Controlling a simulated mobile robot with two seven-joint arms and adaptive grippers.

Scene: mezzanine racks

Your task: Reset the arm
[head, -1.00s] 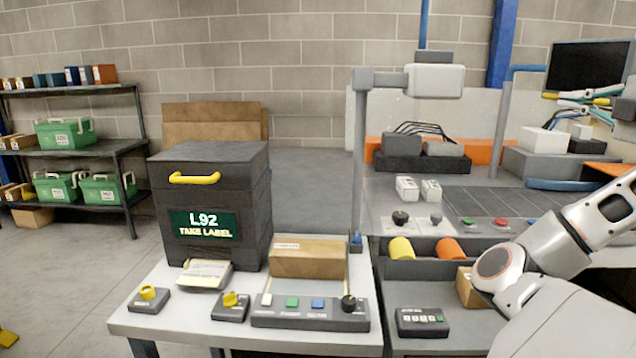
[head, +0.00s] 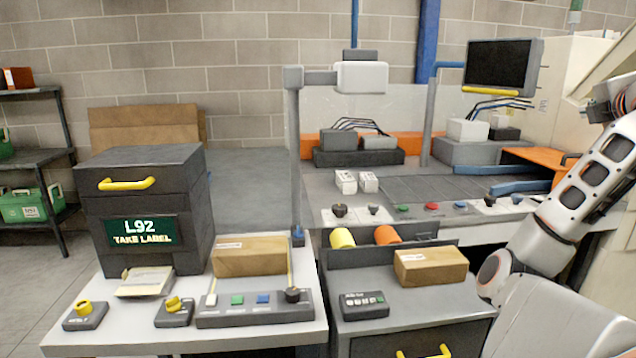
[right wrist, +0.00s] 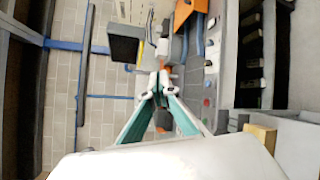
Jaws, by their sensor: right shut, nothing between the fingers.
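My right arm (head: 588,185) rises along the right side of the head view, with its wrist end at the right edge. The fingers of my right gripper are not clear there. In the right wrist view my right gripper (right wrist: 158,82) shows teal fingers that meet at the tips, shut and empty. It appears clear of the bench and touches nothing that I can see. My left gripper is in neither view.
A dark label box (head: 140,210) and a cardboard parcel (head: 250,257) stand on the white table (head: 90,338). Another parcel (head: 430,267) sits on the grey cabinet at right. A monitor (head: 503,65) and orange tray (head: 545,160) are near my right arm.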

